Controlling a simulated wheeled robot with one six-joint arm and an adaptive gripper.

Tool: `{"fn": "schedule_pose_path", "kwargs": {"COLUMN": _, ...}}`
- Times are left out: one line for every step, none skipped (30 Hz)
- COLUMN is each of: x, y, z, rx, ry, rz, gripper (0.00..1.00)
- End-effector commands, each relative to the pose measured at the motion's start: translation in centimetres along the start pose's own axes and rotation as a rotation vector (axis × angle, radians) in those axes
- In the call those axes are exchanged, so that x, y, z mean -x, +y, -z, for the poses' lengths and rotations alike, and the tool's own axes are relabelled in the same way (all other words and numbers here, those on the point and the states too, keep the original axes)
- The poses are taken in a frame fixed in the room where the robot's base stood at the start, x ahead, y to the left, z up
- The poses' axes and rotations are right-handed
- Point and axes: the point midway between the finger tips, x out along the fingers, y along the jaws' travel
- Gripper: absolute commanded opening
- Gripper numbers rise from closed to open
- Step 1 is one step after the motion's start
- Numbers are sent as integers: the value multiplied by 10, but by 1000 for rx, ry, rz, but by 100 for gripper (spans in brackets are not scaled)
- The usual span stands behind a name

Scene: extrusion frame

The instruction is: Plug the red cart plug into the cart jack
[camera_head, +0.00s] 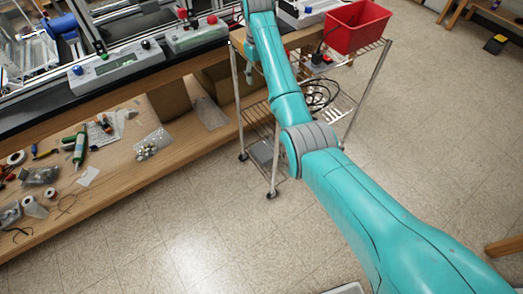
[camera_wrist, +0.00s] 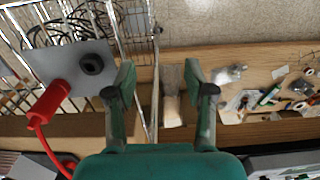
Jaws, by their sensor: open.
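In the wrist view, the red plug (camera_wrist: 49,101) is a red cylinder tilted at the lower left edge of a grey plate (camera_wrist: 55,66). A red cable (camera_wrist: 43,140) curves down from it. A round black socket-like piece (camera_wrist: 92,64), which looks like the cart jack, sits on the same plate. I cannot tell whether the plug is seated in anything. My gripper (camera_wrist: 160,85) is open, with its two teal fingers wide apart and nothing between them. Both plug and black piece lie left of the fingers.
The wire cart (camera_head: 262,150) stands beside the wooden workbench (camera_head: 115,185). A red bin (camera_head: 357,27) sits on the cart's top. Black cables (camera_head: 320,95) lie coiled on a lower shelf. Tools and small parts cover the bench's lower shelf. The floor (camera_head: 200,240) in front is clear.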

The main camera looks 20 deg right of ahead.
Motion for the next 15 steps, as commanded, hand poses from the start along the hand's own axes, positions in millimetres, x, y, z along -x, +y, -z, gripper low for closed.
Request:
{"fn": "schedule_pose_path", "kwargs": {"x": -9, "y": -1, "z": -4, "rx": -5, "ry": -2, "rz": 1, "gripper": 54}}
{"fn": "schedule_pose_path", "kwargs": {"x": -14, "y": -1, "z": -6, "rx": -8, "ry": -2, "rz": 1, "gripper": 54}}
{"fn": "schedule_pose_path", "kwargs": {"x": -19, "y": -2, "z": -8, "rx": -12, "ry": -2, "rz": 0, "gripper": 54}}
{"fn": "schedule_pose_path", "kwargs": {"x": -24, "y": -3, "z": -10, "rx": -15, "ry": -3, "rz": 1, "gripper": 54}}
{"fn": "schedule_pose_path", "kwargs": {"x": -29, "y": -3, "z": -12, "rx": -19, "ry": -3, "rz": 1, "gripper": 54}}
{"fn": "schedule_pose_path", "kwargs": {"x": -34, "y": -4, "z": -15, "rx": -23, "ry": -3, "rz": 1, "gripper": 54}}
{"fn": "schedule_pose_path", "kwargs": {"x": -39, "y": -4, "z": -17, "rx": -26, "ry": -3, "rz": 1, "gripper": 54}}
{"fn": "schedule_pose_path", "kwargs": {"x": -44, "y": -5, "z": -19, "rx": -29, "ry": -2, "rz": 1, "gripper": 54}}
{"fn": "schedule_pose_path", "kwargs": {"x": -50, "y": -6, "z": -22, "rx": -33, "ry": -3, "rz": 1, "gripper": 54}}
{"fn": "schedule_pose_path", "kwargs": {"x": -54, "y": -6, "z": -24, "rx": -36, "ry": -2, "rz": 1, "gripper": 54}}
{"fn": "schedule_pose_path", "kwargs": {"x": -58, "y": -7, "z": -26, "rx": -39, "ry": -1, "rz": 0, "gripper": 54}}
{"fn": "schedule_pose_path", "kwargs": {"x": -64, "y": -8, "z": -30, "rx": -43, "ry": -2, "rz": 0, "gripper": 54}}
{"fn": "schedule_pose_path", "kwargs": {"x": -69, "y": -9, "z": -32, "rx": -47, "ry": -2, "rz": 1, "gripper": 54}}
{"fn": "schedule_pose_path", "kwargs": {"x": -73, "y": -9, "z": -34, "rx": -50, "ry": -2, "rz": 0, "gripper": 54}}
{"fn": "schedule_pose_path", "kwargs": {"x": -79, "y": -10, "z": -38, "rx": -55, "ry": -2, "rz": 0, "gripper": 54}}
